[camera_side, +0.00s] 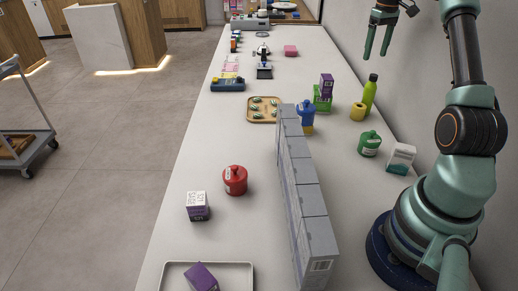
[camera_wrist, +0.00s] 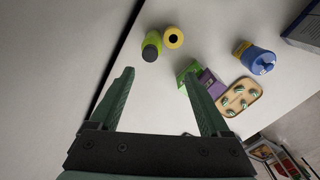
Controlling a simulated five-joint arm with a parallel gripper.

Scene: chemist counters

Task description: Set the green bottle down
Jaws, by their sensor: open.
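A tall lime-green bottle (camera_side: 370,93) with a dark cap stands upright on the counter near the wall, behind a yellow roll (camera_side: 358,111). The wrist view shows the bottle (camera_wrist: 152,46) from above, beyond my fingertips. A squat green jar (camera_side: 369,144) stands nearer the camera in the side view and is not visible in the wrist view. My gripper (camera_side: 378,54) is open and empty, raised above the counter near the wall. In the wrist view the gap between its fingers (camera_wrist: 158,78) holds nothing, and the fingers are apart from the bottle.
A row of tall grey boxes (camera_side: 308,198) runs along the counter's middle. A blue bottle (camera_side: 306,114), stacked green and purple boxes (camera_side: 323,98) and a wooden tray (camera_side: 251,103) stand beyond it. A white-teal box (camera_side: 401,157) sits near my base.

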